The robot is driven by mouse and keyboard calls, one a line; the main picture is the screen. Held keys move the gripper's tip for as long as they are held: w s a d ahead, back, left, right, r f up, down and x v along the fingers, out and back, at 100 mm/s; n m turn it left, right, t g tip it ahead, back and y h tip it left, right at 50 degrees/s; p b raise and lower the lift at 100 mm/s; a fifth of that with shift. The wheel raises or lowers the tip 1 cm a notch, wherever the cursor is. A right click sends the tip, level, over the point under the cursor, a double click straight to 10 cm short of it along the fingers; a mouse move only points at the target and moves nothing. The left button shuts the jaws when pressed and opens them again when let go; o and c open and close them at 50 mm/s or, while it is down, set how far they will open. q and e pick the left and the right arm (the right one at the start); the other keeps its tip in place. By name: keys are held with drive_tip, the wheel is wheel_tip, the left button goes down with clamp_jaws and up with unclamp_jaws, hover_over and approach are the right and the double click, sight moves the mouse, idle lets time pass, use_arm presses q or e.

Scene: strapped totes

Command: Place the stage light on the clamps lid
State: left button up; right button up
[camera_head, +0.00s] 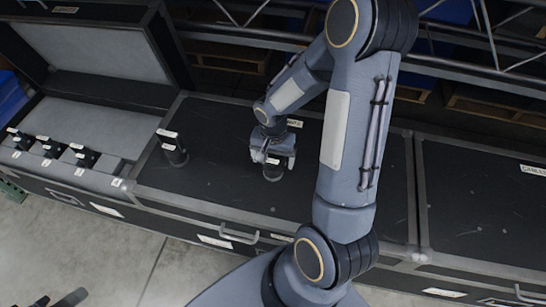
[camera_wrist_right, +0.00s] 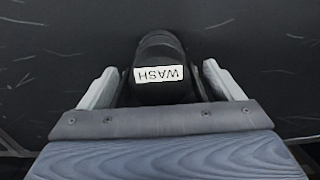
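A black stage light (camera_head: 272,172) stands upright on the middle case's black lid (camera_head: 225,190). A white label (camera_head: 294,123) on this lid is partly hidden by my right arm. My right gripper (camera_head: 273,158) is low over the lid, around the light. In the right wrist view, the light (camera_wrist_right: 160,95), labelled WASH, is between the two pale fingers (camera_wrist_right: 163,88). The fingers are spread, with narrow gaps beside the light. A second light (camera_head: 172,148) stands on the same lid to the left. Dark parts at the lower left edge look like my left gripper (camera_head: 62,300).
An open case (camera_head: 90,125) at the left holds several more lights in a grey insert. Another closed case (camera_head: 480,205) with a label adjoins on the right. Metal truss and pallets lie behind. The lid between the two lights is clear.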

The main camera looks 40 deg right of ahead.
drive_tip(key=shift+r+p, duration=0.45)
drive_tip(key=shift+r, duration=0.1)
wheel_tip(320, 180, up, 11)
drive_tip(key=shift+r+p, duration=0.15)
drive_tip(key=shift+p, duration=0.7)
drive_tip(key=s+a+r+n+t+y, duration=0.3)
drive_tip(key=s+a+r+n+t, duration=0.2)
drive_tip(key=s, duration=0.8)
drive_tip(key=a+r+n, duration=0.3)
drive_tip(key=a+r, duration=0.2)
drive_tip(key=shift+s+a+r+n+t+y, duration=0.2)
drive_tip(key=shift+n+t+y, duration=0.1)
drive_tip(key=shift+y, duration=0.1)
drive_tip(key=shift+d, duration=0.1)
